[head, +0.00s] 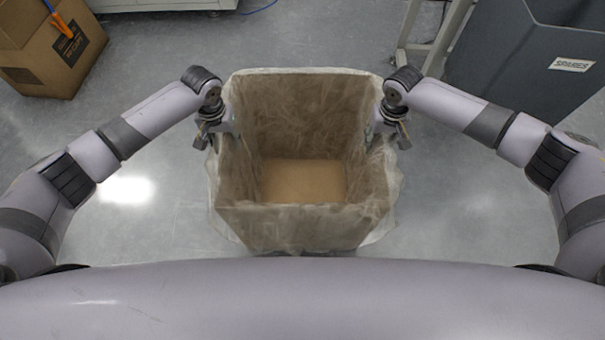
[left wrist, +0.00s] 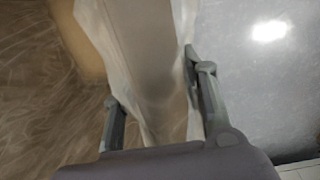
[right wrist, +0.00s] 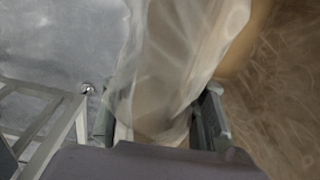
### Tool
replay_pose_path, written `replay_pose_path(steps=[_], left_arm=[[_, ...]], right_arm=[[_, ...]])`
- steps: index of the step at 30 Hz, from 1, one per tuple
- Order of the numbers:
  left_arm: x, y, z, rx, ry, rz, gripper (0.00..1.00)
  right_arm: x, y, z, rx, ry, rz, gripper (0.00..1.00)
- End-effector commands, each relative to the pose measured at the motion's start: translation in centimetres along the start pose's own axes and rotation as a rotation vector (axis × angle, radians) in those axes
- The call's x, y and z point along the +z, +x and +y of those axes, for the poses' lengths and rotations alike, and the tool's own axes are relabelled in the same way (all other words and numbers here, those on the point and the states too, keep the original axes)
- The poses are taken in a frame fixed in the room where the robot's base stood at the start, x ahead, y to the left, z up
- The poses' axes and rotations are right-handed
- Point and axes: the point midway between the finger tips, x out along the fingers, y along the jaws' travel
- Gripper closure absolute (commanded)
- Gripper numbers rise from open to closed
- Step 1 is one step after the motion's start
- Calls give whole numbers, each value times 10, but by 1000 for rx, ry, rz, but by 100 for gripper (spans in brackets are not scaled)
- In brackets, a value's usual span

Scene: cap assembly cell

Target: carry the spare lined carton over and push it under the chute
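The open brown carton (head: 295,228) with a clear plastic liner stands right in front of me, upright. Its liner hangs over the rim, and its bottom looks empty. My left gripper (head: 222,133) is at its left wall and my right gripper (head: 378,128) at its right wall. In the left wrist view the fingers (left wrist: 158,105) stand wide apart on either side of the lined wall (left wrist: 145,60). In the right wrist view the fingers (right wrist: 158,118) also straddle the lined wall (right wrist: 180,60), spread apart. No chute shows.
A grey bin labelled SPARES (head: 520,60) stands at the upper right, beside a pale metal frame (head: 432,45). Another brown carton (head: 45,60) with an orange item on it is at the upper left. Grey floor is clear on both sides of the lined carton.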

Motion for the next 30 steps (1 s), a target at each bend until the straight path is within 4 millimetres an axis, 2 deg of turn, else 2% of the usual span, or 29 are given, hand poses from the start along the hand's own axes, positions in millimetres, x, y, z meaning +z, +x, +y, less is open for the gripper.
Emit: replay_pose_path(steps=[11, 27, 30], left_arm=[[0, 4, 0, 1, 0, 1, 61], [0, 3, 0, 0, -1, 1, 97], [0, 3, 0, 0, -1, 1, 100]], right_arm=[[0, 4, 0, 0, 0, 1, 61], [0, 3, 0, 0, 0, 1, 97], [0, 3, 0, 0, 0, 1, 100]])
